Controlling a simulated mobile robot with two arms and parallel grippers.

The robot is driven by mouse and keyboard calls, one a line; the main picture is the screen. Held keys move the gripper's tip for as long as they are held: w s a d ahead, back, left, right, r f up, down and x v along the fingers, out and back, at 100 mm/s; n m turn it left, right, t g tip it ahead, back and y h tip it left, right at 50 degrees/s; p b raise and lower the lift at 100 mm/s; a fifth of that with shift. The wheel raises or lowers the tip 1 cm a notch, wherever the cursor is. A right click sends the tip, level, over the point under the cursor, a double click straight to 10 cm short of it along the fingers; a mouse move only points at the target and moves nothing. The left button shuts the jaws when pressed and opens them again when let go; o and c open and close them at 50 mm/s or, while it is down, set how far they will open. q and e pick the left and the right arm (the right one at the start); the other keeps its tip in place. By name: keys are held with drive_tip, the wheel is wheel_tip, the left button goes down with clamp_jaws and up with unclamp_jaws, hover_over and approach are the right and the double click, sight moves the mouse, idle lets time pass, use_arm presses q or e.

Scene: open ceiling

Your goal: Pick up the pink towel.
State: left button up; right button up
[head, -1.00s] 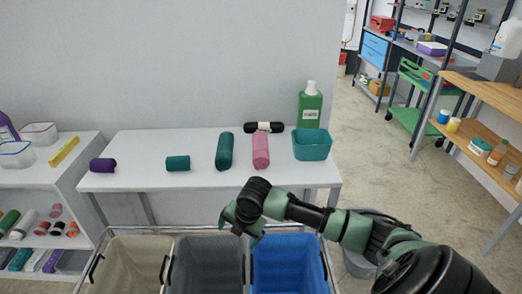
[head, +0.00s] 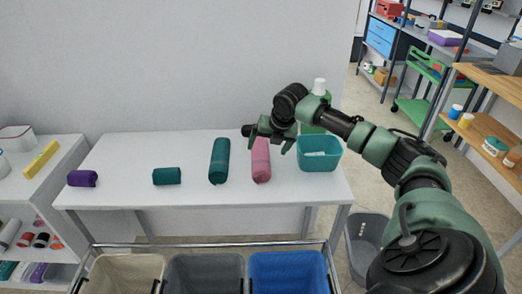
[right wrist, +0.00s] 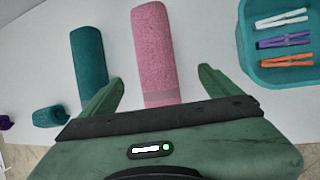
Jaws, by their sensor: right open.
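The pink towel (head: 261,162) is rolled and lies on the white table, its long side running from back to front. My right gripper (head: 270,143) is open above the towel's far part in the head view. In the right wrist view my right gripper (right wrist: 158,84) has its fingers spread on either side of the towel, holding nothing. Whether the fingers are at table height I cannot tell. My left gripper is not in view.
A large teal towel (head: 220,161) lies left of the pink one; a small teal roll (head: 167,176) and purple roll (head: 83,178) lie further left. A teal bin (head: 319,160) with clips stands close on the right. Three bins, including a blue one (head: 288,270), stand in front.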

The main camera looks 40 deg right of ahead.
sight(264, 152)
drive_tip(key=shift+w+d+f, duration=0.1)
drive_tip(key=shift+w+f, duration=0.3)
drive_tip(key=shift+f, duration=0.2)
drive_tip(key=shift+w+f, duration=0.3)
drive_tip(key=shift+f, duration=0.3)
drive_tip(key=x, duration=0.3)
drive_tip(key=shift+w+f+p, duration=0.3)
drive_tip(key=shift+p, duration=0.1)
drive_tip(key=shift+w+d+f, duration=0.1)
drive_tip(key=shift+w+f, duration=0.05)
drive_tip(key=shift+f, duration=0.15)
drive_tip(key=shift+c, duration=0.3)
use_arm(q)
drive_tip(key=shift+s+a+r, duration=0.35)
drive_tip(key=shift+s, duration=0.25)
use_arm(e)
drive_tip(key=c, duration=1.5)
